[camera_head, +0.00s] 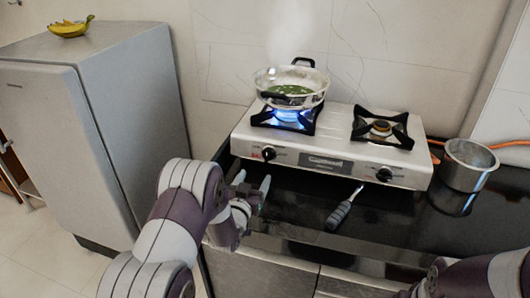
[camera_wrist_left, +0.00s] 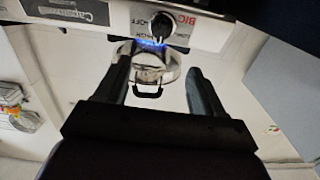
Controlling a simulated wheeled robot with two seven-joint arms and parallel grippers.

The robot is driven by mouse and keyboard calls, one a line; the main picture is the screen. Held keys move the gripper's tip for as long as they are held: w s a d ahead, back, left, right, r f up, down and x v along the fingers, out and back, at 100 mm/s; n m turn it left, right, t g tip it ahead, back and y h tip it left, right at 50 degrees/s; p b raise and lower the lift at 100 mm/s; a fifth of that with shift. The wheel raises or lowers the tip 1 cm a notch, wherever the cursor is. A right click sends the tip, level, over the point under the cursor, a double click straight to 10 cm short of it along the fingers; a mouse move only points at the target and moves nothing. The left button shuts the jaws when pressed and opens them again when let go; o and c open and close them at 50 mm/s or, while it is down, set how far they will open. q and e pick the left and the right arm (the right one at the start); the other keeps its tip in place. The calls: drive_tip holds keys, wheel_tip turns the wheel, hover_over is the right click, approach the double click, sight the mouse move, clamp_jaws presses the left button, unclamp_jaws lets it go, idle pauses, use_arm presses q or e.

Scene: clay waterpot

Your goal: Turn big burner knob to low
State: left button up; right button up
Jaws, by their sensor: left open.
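The big burner knob (camera_head: 268,153) is a black knob on the left of the white stove's (camera_head: 325,163) front panel. In the left wrist view, which is upside down, the knob (camera_wrist_left: 163,25) sits close to printed "BIG" and "OFF" marks. The left burner (camera_head: 285,117) burns with a blue flame under a pan (camera_head: 291,84). My left gripper (camera_head: 252,182) is open and empty, in front of and a little below the knob, apart from it. In the left wrist view the knob lies beyond the open fingers (camera_wrist_left: 156,72). My right gripper is out of view.
A second knob (camera_head: 384,174) and an unlit burner (camera_head: 381,129) are at the stove's right. A dark-handled utensil (camera_head: 341,213) lies on the black counter (camera_head: 290,222). A metal pot (camera_head: 468,165) stands at the right. A grey fridge (camera_head: 115,100) stands at the left.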

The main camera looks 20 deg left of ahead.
sight(267, 153)
use_arm(q)
drive_tip(key=w, duration=1.2)
drive_tip(key=shift+w+d, duration=0.15)
drive_tip(key=shift+w, duration=0.2)
drive_tip(key=c, duration=1)
